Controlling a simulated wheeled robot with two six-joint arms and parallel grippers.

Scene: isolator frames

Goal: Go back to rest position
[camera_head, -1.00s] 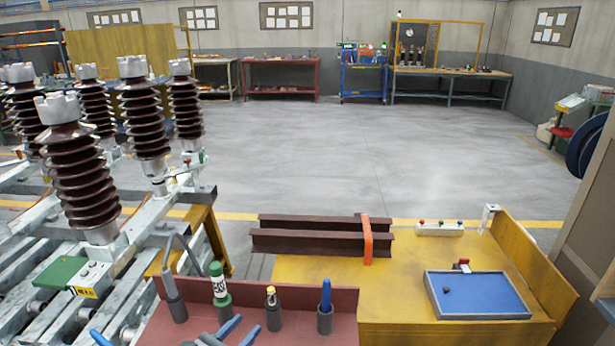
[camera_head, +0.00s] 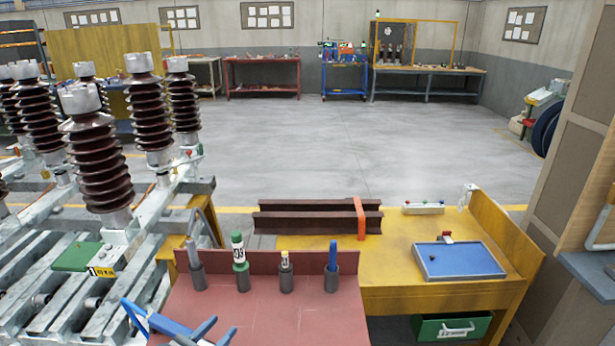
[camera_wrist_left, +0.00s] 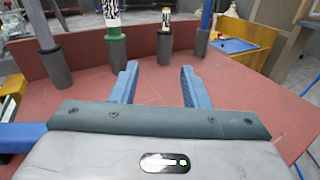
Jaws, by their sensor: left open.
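My left gripper (camera_head: 205,332) is at the bottom of the head view, over the near part of the red table (camera_head: 290,325). Its blue fingers are apart with nothing between them; the left wrist view shows the same open gripper (camera_wrist_left: 155,85) with red table top beyond it. Grey holders stand in a row along the table's back edge. They hold a grey bent tool (camera_head: 190,245), a green and white bottle (camera_head: 239,250), a small yellow-capped bottle (camera_head: 285,262) and a blue-handled tool (camera_head: 333,256). The fingers are apart from all of these. My right gripper is not in view.
At left stands a steel frame with brown ribbed insulators (camera_head: 102,165) and a green block (camera_head: 77,257). Grey open floor (camera_head: 330,150) lies behind.

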